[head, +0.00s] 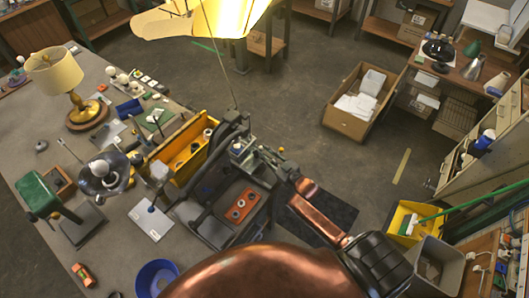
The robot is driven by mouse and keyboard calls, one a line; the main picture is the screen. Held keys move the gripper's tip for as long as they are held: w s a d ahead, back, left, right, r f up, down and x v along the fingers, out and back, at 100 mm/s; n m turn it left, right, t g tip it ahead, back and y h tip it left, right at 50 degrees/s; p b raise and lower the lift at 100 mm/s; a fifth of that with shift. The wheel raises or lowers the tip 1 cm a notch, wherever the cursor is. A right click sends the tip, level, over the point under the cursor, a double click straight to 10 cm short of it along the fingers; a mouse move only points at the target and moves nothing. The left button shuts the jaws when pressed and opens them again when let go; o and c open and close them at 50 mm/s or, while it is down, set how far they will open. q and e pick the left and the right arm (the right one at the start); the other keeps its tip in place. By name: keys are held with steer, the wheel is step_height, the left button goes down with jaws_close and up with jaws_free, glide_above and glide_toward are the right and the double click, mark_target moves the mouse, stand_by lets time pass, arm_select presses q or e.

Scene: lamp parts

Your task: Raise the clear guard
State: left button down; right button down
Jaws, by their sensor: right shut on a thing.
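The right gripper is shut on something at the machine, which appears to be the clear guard. The guard's see-through panel is too faint to outline, so its tilt cannot be told. My left gripper is out of view.
A yellow bin (165,150) stands close behind the machine. An open carton (341,117) is on the floor.

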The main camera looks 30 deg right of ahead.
steer(key=shift+r+p, duration=0.5)
steer(key=shift+r, duration=0.05)
step_height(320, 180, up, 9)
steer(key=p, duration=0.7)
steer(key=shift+w+r, duration=0.1)
steer(key=shift+r, duration=0.05)
steer(key=c, duration=2.1)
jaws_free()
steer(key=o, duration=0.3)
steer(key=shift+o, duration=0.2)
steer(key=shift+f, duration=0.2)
